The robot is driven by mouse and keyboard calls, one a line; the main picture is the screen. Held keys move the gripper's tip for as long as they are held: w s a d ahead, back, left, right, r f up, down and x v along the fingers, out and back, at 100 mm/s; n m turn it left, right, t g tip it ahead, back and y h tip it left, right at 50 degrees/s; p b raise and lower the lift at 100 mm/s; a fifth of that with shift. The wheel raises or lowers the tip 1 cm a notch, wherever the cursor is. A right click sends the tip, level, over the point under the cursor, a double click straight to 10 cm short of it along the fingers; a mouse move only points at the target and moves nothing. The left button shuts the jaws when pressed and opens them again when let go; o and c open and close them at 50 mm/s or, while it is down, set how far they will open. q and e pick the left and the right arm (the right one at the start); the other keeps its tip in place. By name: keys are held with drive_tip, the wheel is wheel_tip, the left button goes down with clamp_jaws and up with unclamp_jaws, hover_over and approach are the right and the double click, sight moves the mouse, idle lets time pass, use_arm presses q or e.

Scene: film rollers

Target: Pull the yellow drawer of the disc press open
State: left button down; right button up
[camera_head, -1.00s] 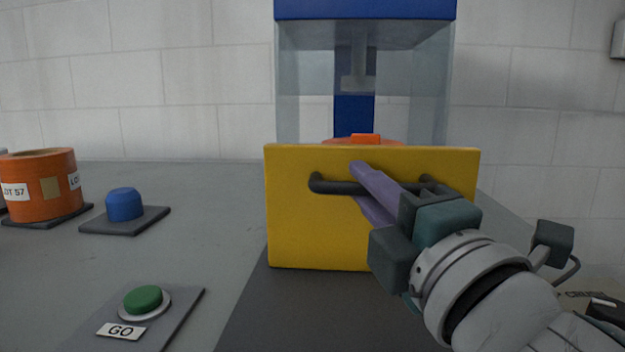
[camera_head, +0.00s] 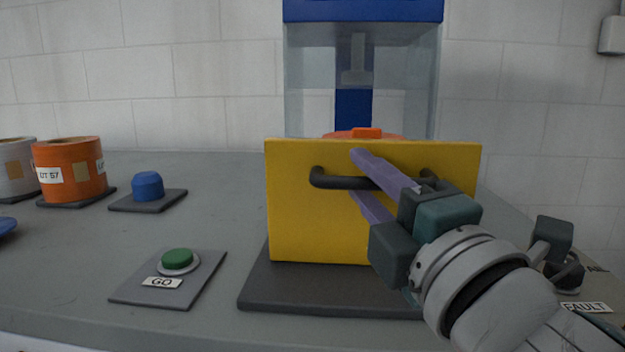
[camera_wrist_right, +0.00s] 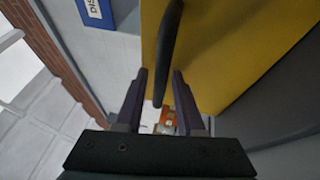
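The yellow drawer (camera_head: 320,225) of the disc press (camera_head: 305,85) stands well out in front of the press, and its front faces me. A dark bar handle (camera_head: 335,183) runs across its upper front. In the right wrist view the handle (camera_wrist_right: 168,50) lies between the two fingers (camera_wrist_right: 160,85), beside the yellow front (camera_wrist_right: 210,50). An orange thing (camera_head: 366,133) shows just over the drawer's top edge. My left gripper is not in view.
A GO plate with a green button (camera_head: 178,260) lies left of the drawer. Behind it are a blue knob (camera_head: 147,186), an orange roll (camera_head: 72,170) and a white roll (camera_head: 18,165). A FAULT label (camera_head: 584,307) is at the right. The grey table (camera_head: 225,195) is clear between them.

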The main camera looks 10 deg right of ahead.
drive_tip(key=shift+o, duration=0.5)
drive_tip(key=shift+s, duration=0.1)
drive_tip(key=shift+s+f, duration=0.1)
drive_tip(key=shift+s, duration=0.1)
drive_tip(key=v, duration=0.9)
drive_tip(key=shift+s+b, duration=0.2)
drive_tip(key=shift+b, duration=0.15)
